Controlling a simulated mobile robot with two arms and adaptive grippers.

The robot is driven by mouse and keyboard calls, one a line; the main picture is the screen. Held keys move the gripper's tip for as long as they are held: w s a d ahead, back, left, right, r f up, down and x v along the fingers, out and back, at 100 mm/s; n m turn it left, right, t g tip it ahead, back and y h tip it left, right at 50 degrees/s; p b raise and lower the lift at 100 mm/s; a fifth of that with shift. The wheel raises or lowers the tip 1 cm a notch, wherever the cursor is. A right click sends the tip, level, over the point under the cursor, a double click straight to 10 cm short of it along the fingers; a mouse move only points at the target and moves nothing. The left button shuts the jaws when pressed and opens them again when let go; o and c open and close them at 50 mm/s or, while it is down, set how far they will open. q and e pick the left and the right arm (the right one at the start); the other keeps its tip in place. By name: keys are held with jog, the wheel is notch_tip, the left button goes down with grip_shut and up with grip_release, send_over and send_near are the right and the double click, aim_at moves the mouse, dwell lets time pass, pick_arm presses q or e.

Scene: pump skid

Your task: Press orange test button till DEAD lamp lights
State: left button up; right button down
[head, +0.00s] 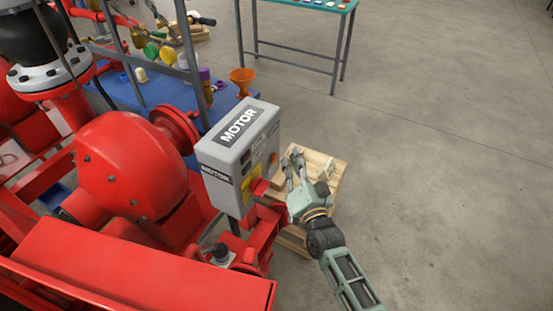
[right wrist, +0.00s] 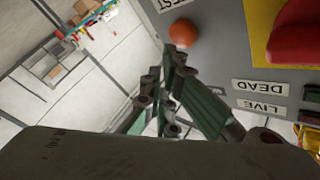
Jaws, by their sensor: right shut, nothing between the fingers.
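The grey MOTOR box (head: 238,150) stands beside the red pump, its control face turned toward the right. In the right wrist view the round orange button (right wrist: 183,33) sits on the grey panel beside a partly cut-off TEST label. The DEAD label (right wrist: 263,87) and LIVE label (right wrist: 263,107) show upside down. My right gripper (head: 294,160) is shut and empty, close to the box face. In the wrist view its fingertips (right wrist: 167,68) are near the button; contact cannot be told. My left gripper is out of view.
A red handle (right wrist: 298,38) on a yellow plate (right wrist: 258,30) is on the same panel. A wooden pallet (head: 322,175) lies below my right gripper. A blue bench (head: 150,92) and a teal-topped table (head: 305,3) stand behind. Open floor lies to the right.

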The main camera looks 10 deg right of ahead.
jog(key=shift+a, duration=0.1)
jog(key=shift+w+a, duration=0.25)
jog(key=shift+w+a, duration=0.2)
jog(key=shift+a, duration=0.15)
dwell(1.0)
jog(key=shift+d, duration=0.1)
jog(key=shift+s+d, duration=0.5)
jog(key=shift+d, duration=0.1)
jog(key=s+d, duration=0.1)
jog(key=d+p, duration=0.1)
jog(key=s+d, duration=0.1)
jog(key=d, duration=0.1)
jog(key=shift+s+d, duration=0.1)
jog(key=shift+s, duration=0.25)
